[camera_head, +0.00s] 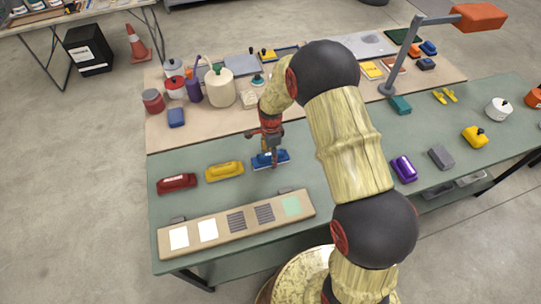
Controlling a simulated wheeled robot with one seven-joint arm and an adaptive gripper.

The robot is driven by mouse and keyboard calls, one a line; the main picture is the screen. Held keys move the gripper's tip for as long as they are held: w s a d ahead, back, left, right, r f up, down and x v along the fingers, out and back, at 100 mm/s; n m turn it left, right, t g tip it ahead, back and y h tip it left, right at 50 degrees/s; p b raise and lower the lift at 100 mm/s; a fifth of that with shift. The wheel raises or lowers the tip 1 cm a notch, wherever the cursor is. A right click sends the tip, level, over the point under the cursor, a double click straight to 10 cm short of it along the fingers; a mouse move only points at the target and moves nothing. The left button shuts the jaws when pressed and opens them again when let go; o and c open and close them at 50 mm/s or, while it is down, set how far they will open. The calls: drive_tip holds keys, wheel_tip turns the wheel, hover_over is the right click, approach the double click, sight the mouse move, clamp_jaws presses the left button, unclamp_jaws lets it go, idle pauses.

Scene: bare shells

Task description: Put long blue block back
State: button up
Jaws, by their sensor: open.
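The long blue block (271,160) lies on the green tabletop, to the right of a yellow block (224,170) and a red block (176,183). All three are long and lie roughly in a row. My gripper (270,153) is open and points down at the blue block. Its fingertips overlap the block in this view; I cannot tell whether they touch it or straddle it. My forearm crosses the middle of the picture and hides part of the table.
In front of the row lies a wooden board (218,240) with several square patches. A purple block (404,168) and a grey block (441,157) lie to the right of my arm. Jars, a jug (220,88) and a lamp (388,88) stand at the back. Green tabletop is clear around the row.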

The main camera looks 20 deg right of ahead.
wheel_tip(320, 180, up, 21)
drive_tip(key=s+n+t+p, duration=0.1)
drive_tip(key=s+n, duration=0.2)
drive_tip(key=s+r+n+t, duration=0.2)
drive_tip(key=s+r+n, duration=0.4)
drive_tip(key=r, duration=0.4)
drive_tip(key=s+r+n+t, duration=0.1)
drive_tip(key=s+r+n, duration=0.3)
drive_tip(key=s, duration=0.5)
drive_tip(key=s+r+n+t, duration=0.1)
drive_tip(key=s+r+n, duration=0.2)
drive_tip(key=s, duration=0.7)
drive_tip(key=shift+s+r+n+t, duration=0.25)
drive_tip(key=shift+r+n+t, duration=0.1)
drive_tip(key=shift+n, duration=0.65)
wheel_tip(320, 180, down, 7)
drive_tip(key=b, duration=0.7)
drive_tip(key=shift+f, duration=0.1)
